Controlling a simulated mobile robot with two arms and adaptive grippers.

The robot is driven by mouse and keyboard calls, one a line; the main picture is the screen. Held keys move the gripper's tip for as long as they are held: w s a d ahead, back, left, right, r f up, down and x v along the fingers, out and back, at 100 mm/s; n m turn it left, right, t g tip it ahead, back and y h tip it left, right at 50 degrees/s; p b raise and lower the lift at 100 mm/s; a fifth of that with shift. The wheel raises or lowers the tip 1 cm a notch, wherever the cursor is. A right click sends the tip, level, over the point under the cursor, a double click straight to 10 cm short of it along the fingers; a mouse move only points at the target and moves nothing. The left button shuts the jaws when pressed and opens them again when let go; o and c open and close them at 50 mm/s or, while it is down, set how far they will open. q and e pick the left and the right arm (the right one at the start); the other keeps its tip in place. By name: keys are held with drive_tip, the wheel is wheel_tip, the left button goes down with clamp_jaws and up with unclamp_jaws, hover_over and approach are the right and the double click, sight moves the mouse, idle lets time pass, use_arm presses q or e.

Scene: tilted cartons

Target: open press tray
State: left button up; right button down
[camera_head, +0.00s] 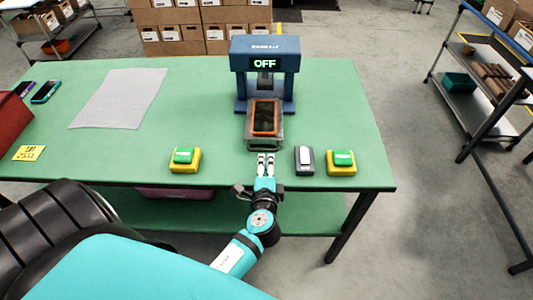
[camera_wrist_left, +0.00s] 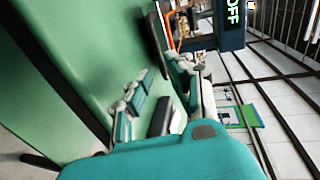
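The blue press (camera_head: 265,47) stands at the back of the green table and its display reads OFF. Its grey metal tray (camera_head: 250,135) sticks out toward me at the front, with a handle (camera_head: 264,148) along its near edge. An orange-framed dark object (camera_head: 265,117) lies on the tray. My left gripper (camera_head: 265,160) is just in front of the handle, fingers pointing at it, with a narrow empty gap between them. In the left wrist view the fingers (camera_wrist_left: 163,90) stand apart. Whether they touch the handle cannot be told. My right gripper is not in view.
Yellow boxes with green buttons (camera_head: 185,160) (camera_head: 341,162) stand left and right of my gripper. A dark grey box with a white switch (camera_head: 304,160) is close on its right. A grey sheet (camera_head: 119,98) lies at the left. The table right of the press is clear.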

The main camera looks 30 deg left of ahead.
use_arm(q)
drive_tip(key=v, duration=0.5)
drive_tip(key=shift+s+d, duration=0.1)
drive_tip(key=shift+s, duration=0.15)
